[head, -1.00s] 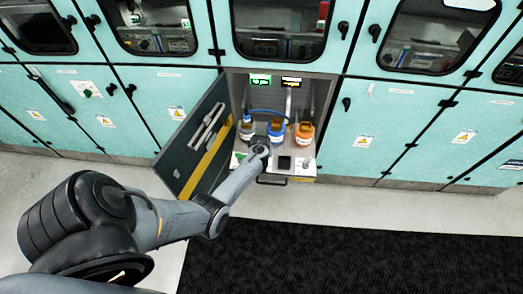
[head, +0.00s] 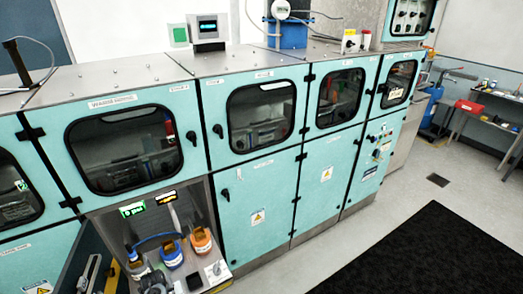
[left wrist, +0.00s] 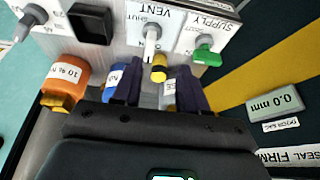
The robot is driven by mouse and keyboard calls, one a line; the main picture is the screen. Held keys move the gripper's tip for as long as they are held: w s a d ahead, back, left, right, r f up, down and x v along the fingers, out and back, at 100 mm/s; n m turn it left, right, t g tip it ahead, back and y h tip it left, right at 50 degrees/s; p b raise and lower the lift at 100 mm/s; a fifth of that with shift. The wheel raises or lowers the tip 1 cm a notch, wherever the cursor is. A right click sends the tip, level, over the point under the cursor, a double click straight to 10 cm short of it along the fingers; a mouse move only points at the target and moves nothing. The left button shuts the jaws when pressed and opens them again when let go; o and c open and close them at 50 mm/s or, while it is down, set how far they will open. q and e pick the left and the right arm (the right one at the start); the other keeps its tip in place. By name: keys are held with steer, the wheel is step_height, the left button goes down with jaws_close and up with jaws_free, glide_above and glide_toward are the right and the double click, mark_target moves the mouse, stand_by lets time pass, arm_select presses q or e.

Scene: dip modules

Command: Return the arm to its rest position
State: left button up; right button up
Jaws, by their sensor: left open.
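My left gripper (head: 155,281) is at the bottom edge of the head view, in front of the open cabinet bay; most of its arm is out of frame. In the left wrist view the two dark fingers of the left gripper (left wrist: 159,88) are spread apart. A yellow-tipped piece (left wrist: 159,68) and a labelled container (left wrist: 168,96) show between them, with no clear grip on either. An orange bottle (head: 201,242) and a blue bottle (head: 172,257) stand in the bay to the right of the gripper. My right gripper is not in view.
The wrist view shows a panel with a white VENT lever (left wrist: 150,40), a green SUPPLY handle (left wrist: 207,56) and a black square (left wrist: 90,23) close to the fingers. The open door (head: 88,270) flanks the bay on the left. Floor with a black mat (head: 420,255) is clear at right.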

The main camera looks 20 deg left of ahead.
arm_select(q)
steer(key=s+d+f+m+g, duration=0.15)
steer(key=s+f, duration=0.35)
steer(key=s, duration=0.7)
steer(key=s+d+r+m+t+h, duration=0.1)
steer(key=s+d+r+m, duration=0.15)
steer(key=d+r, duration=0.45)
steer(key=s+d+r+m+t, duration=0.15)
steer(key=d+m, duration=0.25)
steer(key=d, duration=0.6)
steer(key=s+d+r+m+h, duration=0.25)
steer(key=d+r+m, duration=0.25)
steer(key=d+r, duration=1.05)
step_height(320, 180, up, 15)
steer(key=a+p, duration=0.1)
steer(key=p, duration=1.3)
steer(key=shift+w+a, duration=0.2)
steer(key=shift+a, duration=0.05)
steer(key=shift+h, duration=0.25)
